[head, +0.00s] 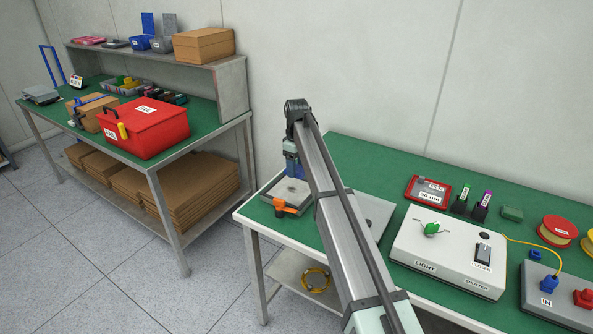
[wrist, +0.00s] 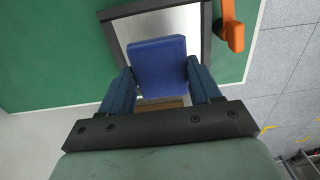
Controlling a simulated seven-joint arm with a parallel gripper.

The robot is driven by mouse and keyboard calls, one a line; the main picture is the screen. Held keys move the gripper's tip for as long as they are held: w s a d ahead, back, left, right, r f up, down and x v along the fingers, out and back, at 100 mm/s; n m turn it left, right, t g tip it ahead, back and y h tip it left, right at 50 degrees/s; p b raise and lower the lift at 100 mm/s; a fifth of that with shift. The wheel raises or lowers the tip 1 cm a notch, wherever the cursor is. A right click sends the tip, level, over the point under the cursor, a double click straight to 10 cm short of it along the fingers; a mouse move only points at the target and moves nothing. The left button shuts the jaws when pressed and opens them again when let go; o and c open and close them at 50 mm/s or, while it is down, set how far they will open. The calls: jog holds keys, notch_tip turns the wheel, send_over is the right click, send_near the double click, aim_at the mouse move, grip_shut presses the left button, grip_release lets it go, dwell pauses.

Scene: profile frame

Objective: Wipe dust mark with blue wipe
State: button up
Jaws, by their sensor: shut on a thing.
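My gripper (wrist: 160,84) is shut on the blue wipe (wrist: 158,64), a flat blue block between its two dark blue fingers in the wrist view. The wipe is over a grey metal plate with a dark rim (wrist: 206,40); whether they touch I cannot tell. A brownish patch (wrist: 160,103) shows between the fingers beside the wipe; it may be the dust mark. In the head view my gripper (head: 292,170) is low over the plate (head: 272,190) at the bench's left end. There the wipe cannot be told from the fingers.
An orange clamp handle (head: 288,207) sits at the plate's front edge and also shows in the wrist view (wrist: 234,32). The green bench top (head: 360,154) is clear behind my arm. A white switch box (head: 450,253) and a red tray (head: 428,191) stand to the right.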

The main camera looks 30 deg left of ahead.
aim_at(297, 191)
jog(key=shift+f, duration=0.2)
dwell(0.5)
jog(key=shift+f, duration=3.75)
jog(key=shift+a+f, duration=0.2)
jog(key=shift+a, duration=0.5)
jog(key=shift+c, duration=0.5)
jog(key=shift+a+r, duration=0.1)
jog(key=shift+a, duration=1.15)
jog(key=d, duration=0.4)
notch_tip(297, 191, up, 2)
jog(key=shift+r, duration=3)
